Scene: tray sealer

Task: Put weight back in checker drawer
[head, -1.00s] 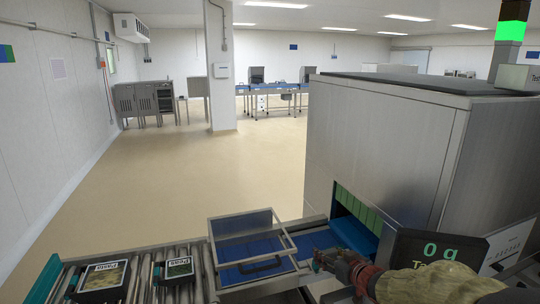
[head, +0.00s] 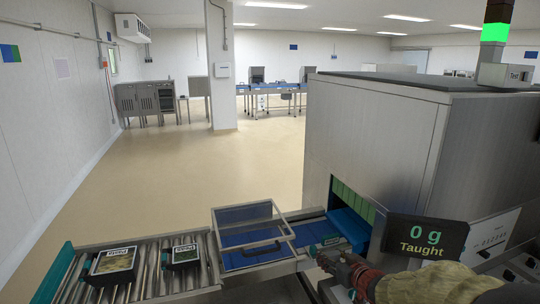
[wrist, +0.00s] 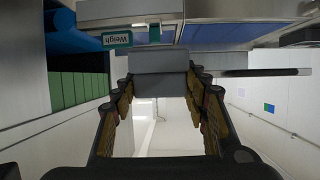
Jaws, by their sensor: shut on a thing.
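My gripper (head: 326,262) is low in the head view, in front of the checker's belt and left of its display. In the wrist view my gripper (wrist: 162,85) has its fingers on both sides of a plain grey block (wrist: 158,60), which appears to be the weight. The fingers are shut on it. In the head view the weight is hidden or too small to make out. The checker's display (head: 428,240) reads "0 g" and "Taught". I cannot make out the checker drawer for certain in either view.
The large steel machine (head: 375,140) fills the right side. A clear hinged cover (head: 250,222) stands over the blue belt. Food trays (head: 113,262) lie on the roller conveyor at the left. A "Weigh" label (wrist: 118,39) shows in the wrist view. The floor behind is clear.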

